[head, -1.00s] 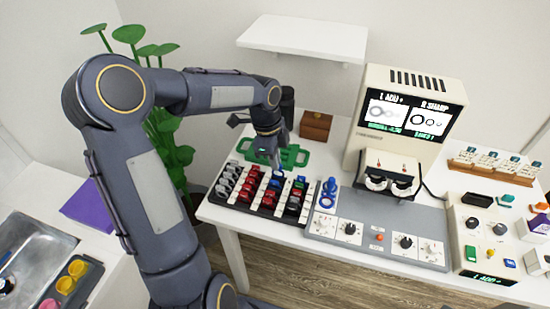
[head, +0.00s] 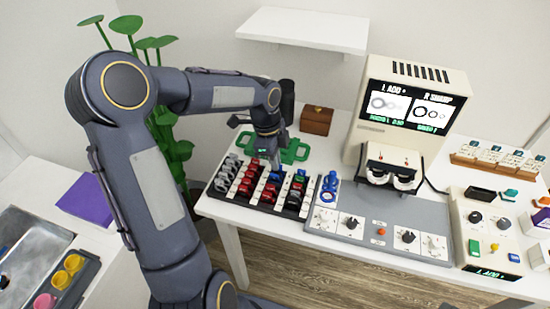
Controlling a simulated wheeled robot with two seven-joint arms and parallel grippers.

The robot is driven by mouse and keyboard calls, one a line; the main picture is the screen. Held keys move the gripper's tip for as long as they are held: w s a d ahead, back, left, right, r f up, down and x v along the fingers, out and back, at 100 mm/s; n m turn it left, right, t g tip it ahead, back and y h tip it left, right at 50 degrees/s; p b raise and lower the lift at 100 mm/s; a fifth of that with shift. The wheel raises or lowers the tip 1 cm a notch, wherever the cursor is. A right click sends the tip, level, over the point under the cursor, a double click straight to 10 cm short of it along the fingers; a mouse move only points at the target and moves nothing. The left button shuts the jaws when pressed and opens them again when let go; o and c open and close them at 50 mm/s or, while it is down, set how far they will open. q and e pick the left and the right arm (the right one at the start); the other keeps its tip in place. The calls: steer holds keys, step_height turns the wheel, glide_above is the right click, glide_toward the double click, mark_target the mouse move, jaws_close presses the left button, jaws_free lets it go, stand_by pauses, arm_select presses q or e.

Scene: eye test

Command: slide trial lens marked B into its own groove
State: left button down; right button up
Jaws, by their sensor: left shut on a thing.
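A lens rack (head: 216,197) with rows of grey, red and blue trial lenses stands at the front left of the white table. My left gripper (head: 275,167) is over the back part of the rack, pointing down, shut on a blue trial lens (head: 275,176). The fingers and arm partly hide the lens, and I cannot tell whether it touches the rack. The letters on the lenses are too small to read, so I cannot pick out the B or its groove. My right gripper is not in view.
A green tray (head: 297,151) and a brown box (head: 316,120) are behind the rack. Blue round pieces (head: 329,188) stand on the grey console (head: 350,206) right of it. A cream test machine (head: 414,82) rises behind the console. A white shelf (head: 305,28) hangs above.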

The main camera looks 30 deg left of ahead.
arm_select(q)
steer(key=c, duration=1.5)
jaws_free()
step_height(320, 180, up, 8)
steer(key=a, duration=0.1)
steer(key=shift+s+a+f, duration=0.1)
steer(key=shift+f, duration=0.05)
